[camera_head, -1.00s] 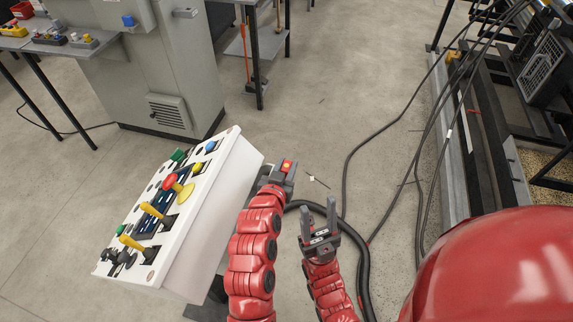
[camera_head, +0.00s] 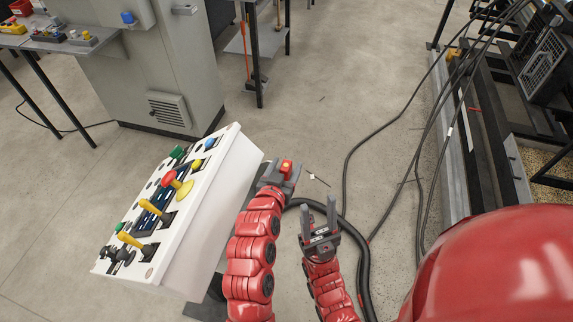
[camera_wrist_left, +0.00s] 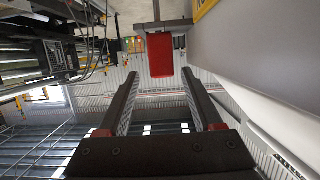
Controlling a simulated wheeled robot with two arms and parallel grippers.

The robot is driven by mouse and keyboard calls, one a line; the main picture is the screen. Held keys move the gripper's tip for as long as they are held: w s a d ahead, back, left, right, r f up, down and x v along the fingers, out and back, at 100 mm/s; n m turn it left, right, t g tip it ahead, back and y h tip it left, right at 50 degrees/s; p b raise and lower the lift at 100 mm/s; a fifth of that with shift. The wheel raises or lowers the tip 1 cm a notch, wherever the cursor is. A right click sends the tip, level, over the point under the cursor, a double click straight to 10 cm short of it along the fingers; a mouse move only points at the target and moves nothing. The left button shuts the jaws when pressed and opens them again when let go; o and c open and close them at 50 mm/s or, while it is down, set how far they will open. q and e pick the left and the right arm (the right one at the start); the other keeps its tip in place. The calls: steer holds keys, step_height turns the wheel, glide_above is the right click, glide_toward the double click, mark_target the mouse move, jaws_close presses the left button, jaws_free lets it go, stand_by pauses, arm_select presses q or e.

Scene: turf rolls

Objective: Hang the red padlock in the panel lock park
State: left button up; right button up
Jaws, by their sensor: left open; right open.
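The red padlock (camera_head: 286,166) shows at the tip of my left gripper (camera_head: 280,174) in the head view, beside the right side of the white control panel (camera_head: 215,200). In the left wrist view the red padlock (camera_wrist_left: 160,55) hangs body down below a grey bar (camera_wrist_left: 165,25), just past the fingertips and between their lines. The left fingers (camera_wrist_left: 160,82) stand apart, with a gap on each side of the padlock. What the bar belongs to cannot be told clearly. My right gripper (camera_head: 320,222) is open and empty, lower and to the right.
The panel face carries yellow levers (camera_head: 152,209), a red button (camera_head: 169,177) and other coloured knobs. A grey cabinet (camera_head: 165,70) stands behind it. Black cables (camera_head: 375,150) run over the floor on the right, beside a machine frame (camera_head: 480,160).

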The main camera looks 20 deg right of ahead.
arm_select(q)
steer(key=p+v, duration=0.8)
steer(key=v, duration=0.8)
steer(key=shift+r, duration=0.2)
steer(key=shift+s+a, duration=0.1)
